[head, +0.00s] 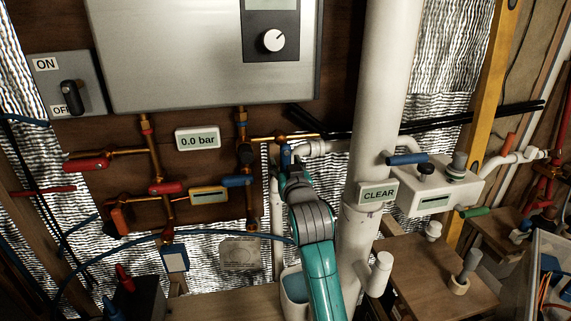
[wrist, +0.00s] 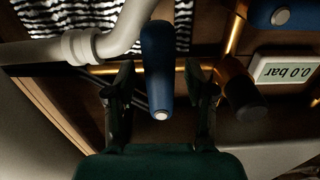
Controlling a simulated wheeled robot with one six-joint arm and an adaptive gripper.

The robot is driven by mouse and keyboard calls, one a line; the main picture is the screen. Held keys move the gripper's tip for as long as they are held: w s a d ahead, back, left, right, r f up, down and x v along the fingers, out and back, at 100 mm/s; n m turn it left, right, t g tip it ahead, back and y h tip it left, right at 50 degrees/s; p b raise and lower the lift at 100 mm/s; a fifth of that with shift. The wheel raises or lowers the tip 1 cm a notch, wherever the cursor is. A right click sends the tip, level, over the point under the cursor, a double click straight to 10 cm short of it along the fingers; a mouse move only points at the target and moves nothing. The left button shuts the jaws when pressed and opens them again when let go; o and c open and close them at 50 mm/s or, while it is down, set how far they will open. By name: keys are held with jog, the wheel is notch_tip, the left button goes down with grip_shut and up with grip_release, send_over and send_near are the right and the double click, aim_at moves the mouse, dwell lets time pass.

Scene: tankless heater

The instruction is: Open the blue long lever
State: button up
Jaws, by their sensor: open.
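A long blue lever (wrist: 157,65) shows in the wrist view, its rounded end with a pale tip pointing toward my palm. It lies between the two fingers of my gripper (wrist: 160,92), with a visible gap on each side. My gripper is open and not closed on it. In the head view the lever (head: 286,156) shows as a small blue piece at the brass pipe, just above my gripper (head: 288,172), which hides its lower part. A second blue lever (head: 237,181) sits to the left on another valve, and a blue handle (head: 407,159) is to the right.
A gauge (head: 198,139) reads 0.0 bar. Red levers (head: 87,165) are on the left pipes. A large white pipe (head: 385,90) stands just right of my arm. A white box (head: 438,185) and a CLEAR sign (head: 378,194) are farther right. The heater (head: 180,60) hangs above.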

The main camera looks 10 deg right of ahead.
jog(key=shift+w, duration=0.3)
grip_shut()
